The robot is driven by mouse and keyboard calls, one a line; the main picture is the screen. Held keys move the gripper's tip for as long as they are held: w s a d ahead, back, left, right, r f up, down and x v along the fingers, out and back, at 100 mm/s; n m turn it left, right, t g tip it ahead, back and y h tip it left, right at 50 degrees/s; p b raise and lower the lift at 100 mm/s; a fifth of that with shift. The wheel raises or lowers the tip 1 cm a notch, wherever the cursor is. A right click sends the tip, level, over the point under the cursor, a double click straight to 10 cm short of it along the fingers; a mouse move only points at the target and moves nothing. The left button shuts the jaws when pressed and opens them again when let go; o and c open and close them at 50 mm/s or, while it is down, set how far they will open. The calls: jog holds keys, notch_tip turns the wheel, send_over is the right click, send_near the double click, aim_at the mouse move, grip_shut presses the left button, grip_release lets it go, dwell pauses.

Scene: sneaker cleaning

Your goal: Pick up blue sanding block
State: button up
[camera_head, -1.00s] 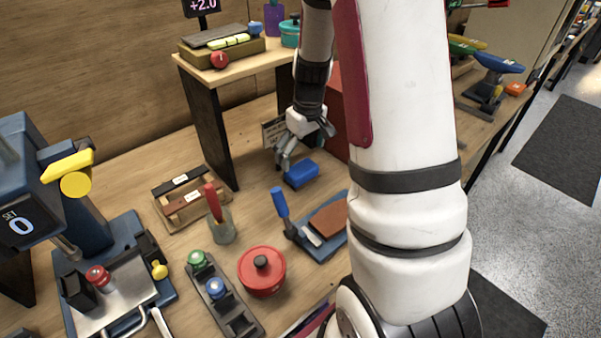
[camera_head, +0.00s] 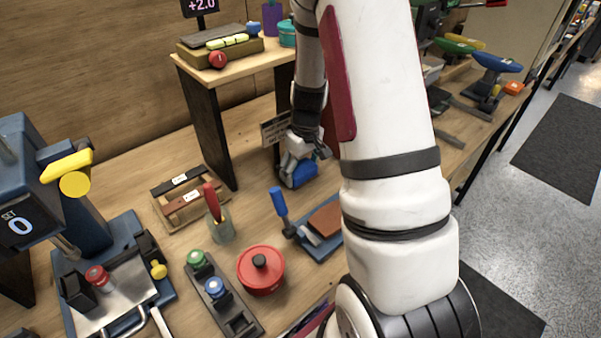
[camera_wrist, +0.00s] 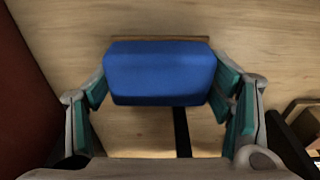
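The blue sanding block (camera_head: 299,178) sits on the workbench below the raised shelf, right of its dark leg. My gripper (camera_head: 303,160) is down over the block and partly hides it. In the wrist view the blue block (camera_wrist: 160,72) lies between the fingertips of my gripper (camera_wrist: 162,88), with a thin brown edge behind it. The teal-padded fingers are spread wide, one beside each end of the block. The pads are very close to its ends; I cannot tell whether they touch. The block appears to rest on the bench.
A raised shelf (camera_head: 225,68) stands left of my gripper, with a small sign (camera_head: 275,130) beside it. A dark red panel (camera_wrist: 28,90) is close on the left in the wrist view.

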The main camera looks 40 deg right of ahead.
aim_at(300, 168)
jog(key=c, duration=0.4)
jog(key=shift+o, duration=0.2)
notch_tip(300, 168, up, 10)
jog(key=o, duration=0.5)
jog(key=c, duration=0.3)
jog(key=shift+a, duration=0.1)
